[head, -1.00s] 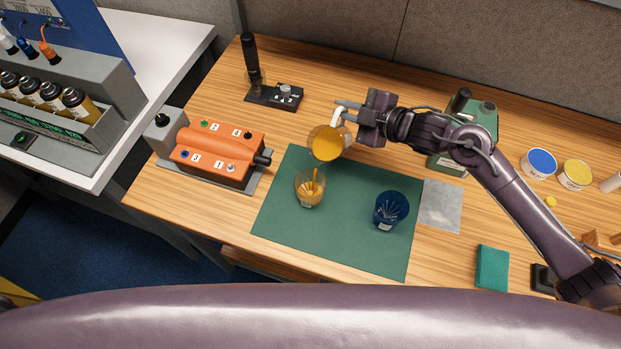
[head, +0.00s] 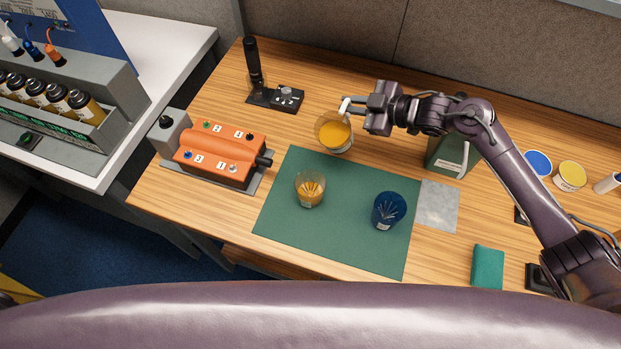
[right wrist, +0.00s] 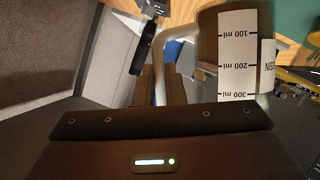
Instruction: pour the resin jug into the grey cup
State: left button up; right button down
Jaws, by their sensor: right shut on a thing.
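The clear resin jug (head: 334,134), holding amber resin, is in my right gripper (head: 352,108), which is shut on its pale handle. The jug is held above the back of the green mat, slightly tilted, with no stream from it. In the right wrist view the jug (right wrist: 238,60) shows a white scale label, and its handle runs between my fingers. A see-through cup (head: 310,189) with amber resin in its lower part stands on the mat, in front and left of the jug. A dark blue cup (head: 388,211) stands on the mat to the right. No plainly grey cup shows. My left gripper is out of view.
The green mat (head: 335,240) is otherwise clear. An orange control box (head: 217,154) stands at left, a black joystick (head: 253,65) behind. A grey plate (head: 438,205) and teal cloth (head: 487,267) lie right.

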jog(key=w+r+m+g+p, duration=0.1)
jog(key=w+r+p, duration=0.1)
jog(key=r, duration=0.4)
jog(key=w+d+r+m+g+y+p, duration=0.1)
jog(key=w+r+m+p, duration=0.1)
jog(key=r, duration=0.5)
jog(key=shift+d+m+p, duration=0.15)
jog(key=shift+m+p, duration=0.15)
jog(key=shift+p, duration=0.6)
